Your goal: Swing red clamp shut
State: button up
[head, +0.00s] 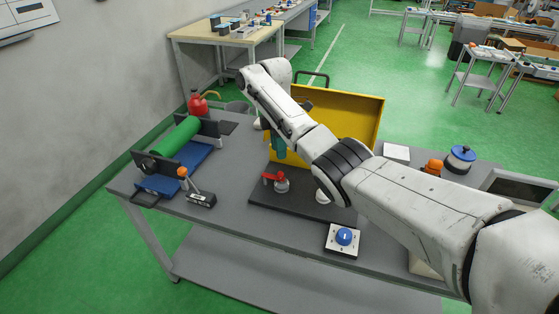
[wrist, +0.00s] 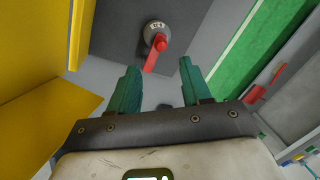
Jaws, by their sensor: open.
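The red clamp (head: 268,177) sits on a dark board in the middle of the table in the head view, its red arm pointing left from a round grey base. In the wrist view the red clamp (wrist: 151,60) shows its red arm reaching from the round labelled base towards the gap between my fingers. My gripper (head: 279,150), with teal fingers, is just behind the clamp and partly hidden by my arm. In the wrist view my gripper (wrist: 159,70) is open and empty, fingers spread to either side of the arm's end. I cannot tell whether they touch it.
A yellow open case (head: 345,117) stands behind my gripper. The dark board (head: 308,212) has bare room in front of the clamp. A blue button box (head: 343,239) is at the front edge. A green cylinder (head: 176,137) in a blue-based holder and an orange-knobbed lever (head: 183,172) are left.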

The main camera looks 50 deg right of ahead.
jog(key=r, duration=0.1)
jog(key=r+p, duration=0.1)
jog(key=r, duration=0.1)
jog(key=shift+w+d+p, duration=0.15)
jog(key=shift+w+p, duration=0.1)
jog(key=shift+p, duration=0.05)
dwell(0.3)
